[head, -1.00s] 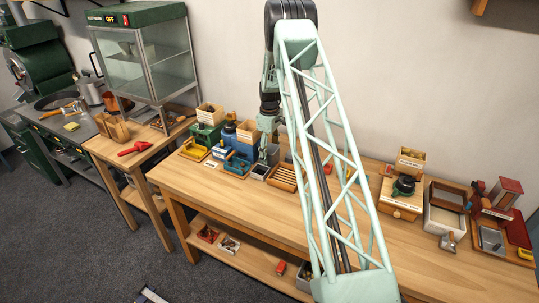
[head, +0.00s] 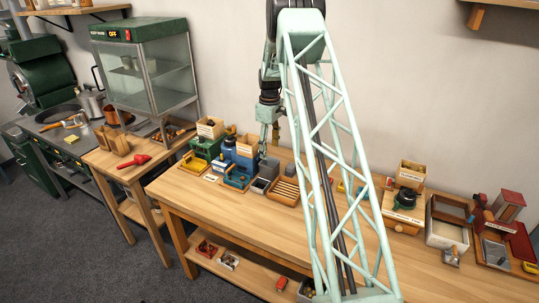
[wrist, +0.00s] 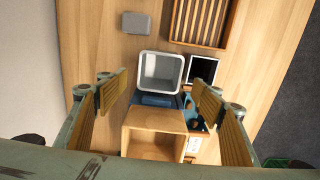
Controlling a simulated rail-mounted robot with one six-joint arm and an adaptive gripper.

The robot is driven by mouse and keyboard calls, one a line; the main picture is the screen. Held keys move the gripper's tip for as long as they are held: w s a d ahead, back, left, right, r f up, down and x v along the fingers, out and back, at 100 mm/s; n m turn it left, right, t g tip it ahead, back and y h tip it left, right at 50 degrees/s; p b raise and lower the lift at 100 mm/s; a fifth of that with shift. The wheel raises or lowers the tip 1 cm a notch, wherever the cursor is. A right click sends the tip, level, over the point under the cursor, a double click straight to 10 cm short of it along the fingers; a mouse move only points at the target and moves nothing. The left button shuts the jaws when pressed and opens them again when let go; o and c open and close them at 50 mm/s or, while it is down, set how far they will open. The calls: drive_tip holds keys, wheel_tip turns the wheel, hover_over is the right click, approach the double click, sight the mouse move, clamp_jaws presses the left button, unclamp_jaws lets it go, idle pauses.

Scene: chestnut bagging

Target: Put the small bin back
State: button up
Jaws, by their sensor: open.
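A small light-grey, square, open-topped bin (wrist: 161,72) stands upright on the table in the wrist view, and its inside looks empty. It also shows below my gripper in the head view (head: 268,169). In the head view my gripper (head: 264,152) hangs above the bin, beside the blue machine (head: 240,163). A dark-bottomed square container (wrist: 202,70) stands close beside the bin, on its right in the wrist view.
A wooden box (wrist: 155,118) on the blue machine lies close to the fingers. A slatted wooden tray (head: 284,191) and a small grey block (wrist: 137,23) are near the bin. The front of the table (head: 235,210) is clear.

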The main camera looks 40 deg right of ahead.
drive_tip(key=shift+r, duration=0.3)
idle(0.5)
